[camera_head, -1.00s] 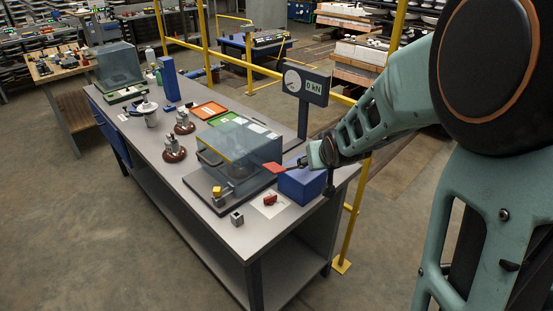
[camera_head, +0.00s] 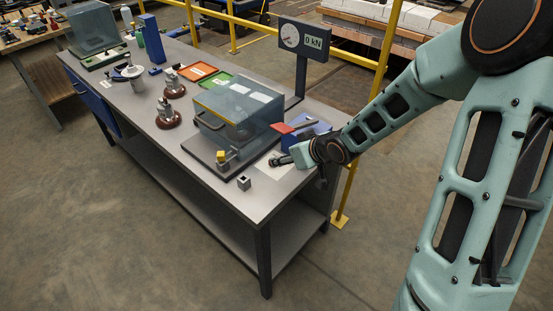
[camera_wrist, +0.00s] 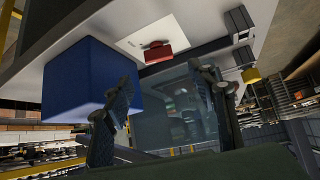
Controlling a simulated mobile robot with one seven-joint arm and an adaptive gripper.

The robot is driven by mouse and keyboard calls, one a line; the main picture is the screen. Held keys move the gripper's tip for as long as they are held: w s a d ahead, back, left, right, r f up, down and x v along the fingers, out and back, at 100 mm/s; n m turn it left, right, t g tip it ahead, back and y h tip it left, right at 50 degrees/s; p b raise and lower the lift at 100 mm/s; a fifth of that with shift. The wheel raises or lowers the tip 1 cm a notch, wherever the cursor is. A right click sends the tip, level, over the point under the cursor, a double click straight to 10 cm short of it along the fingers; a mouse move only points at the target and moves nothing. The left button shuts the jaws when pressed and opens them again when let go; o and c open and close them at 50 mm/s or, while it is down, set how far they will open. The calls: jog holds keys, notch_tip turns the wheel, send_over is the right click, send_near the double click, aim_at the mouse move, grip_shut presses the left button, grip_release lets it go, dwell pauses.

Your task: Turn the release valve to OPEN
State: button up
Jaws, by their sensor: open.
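The small red part (camera_wrist: 155,52), which looks like the release valve's handle, sits on a white plate (camera_wrist: 140,38) on the bench top in the wrist view. Its markings are too small to read. In the head view my gripper (camera_head: 280,160) is low over the white plate (camera_head: 266,170) and hides the red part. My gripper is open and empty, and its two fingers also show in the wrist view (camera_wrist: 165,82). The red part appears beyond the fingertips, apart from them. A blue box (camera_head: 310,133) stands beside my gripper; it also shows in the wrist view (camera_wrist: 85,82).
A clear-walled chamber (camera_head: 238,113) stands left of my gripper, with a yellow knob (camera_head: 221,156) at its front corner. A red paddle (camera_head: 282,128) sticks out by the blue box. A small grey block (camera_head: 243,183) lies near the bench edge. A gauge post (camera_head: 302,75) stands behind.

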jog(key=b+x, duration=0.1)
jog(key=x, duration=0.7)
jog(key=shift+w, duration=0.1)
jog(key=c, duration=1.2)
jog(key=shift+o, duration=0.2)
jog(key=shift+b, duration=0.4)
